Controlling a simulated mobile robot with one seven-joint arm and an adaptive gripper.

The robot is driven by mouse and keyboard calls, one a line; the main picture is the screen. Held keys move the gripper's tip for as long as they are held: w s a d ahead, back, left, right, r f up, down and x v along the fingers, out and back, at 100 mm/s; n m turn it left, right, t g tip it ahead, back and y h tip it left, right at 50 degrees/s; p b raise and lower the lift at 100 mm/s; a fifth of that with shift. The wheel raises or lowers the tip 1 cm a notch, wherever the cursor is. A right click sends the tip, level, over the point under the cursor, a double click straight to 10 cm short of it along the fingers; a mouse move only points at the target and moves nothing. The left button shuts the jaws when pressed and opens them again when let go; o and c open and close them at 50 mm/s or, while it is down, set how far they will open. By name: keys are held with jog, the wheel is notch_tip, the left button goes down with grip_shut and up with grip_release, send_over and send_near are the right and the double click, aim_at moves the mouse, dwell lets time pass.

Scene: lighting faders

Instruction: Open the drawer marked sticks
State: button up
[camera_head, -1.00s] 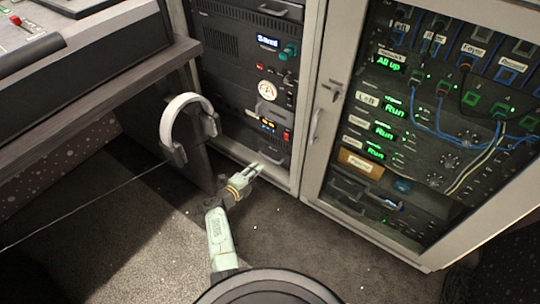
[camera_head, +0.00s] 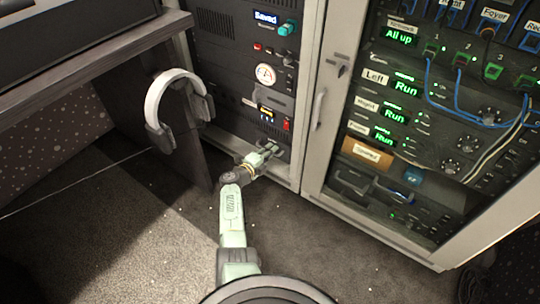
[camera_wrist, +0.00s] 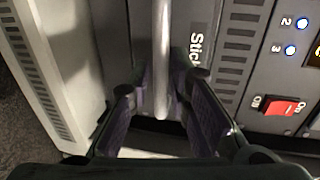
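The drawer looks shut. My gripper (camera_wrist: 162,85) is open around the handle, a finger on each side; I cannot tell whether either touches it. In the head view my gripper (camera_head: 270,150) is at the low front of the left rack and covers most of the drawer.
A red rocker switch (camera_wrist: 285,107) is close to the right finger in the wrist view. A glass-doored rack (camera_head: 318,110) stands to the right. White headphones (camera_head: 158,100) hang at the desk's side (camera_head: 90,75) on the left.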

jog(key=shift+c, duration=0.2)
grip_shut()
dwell(0.6)
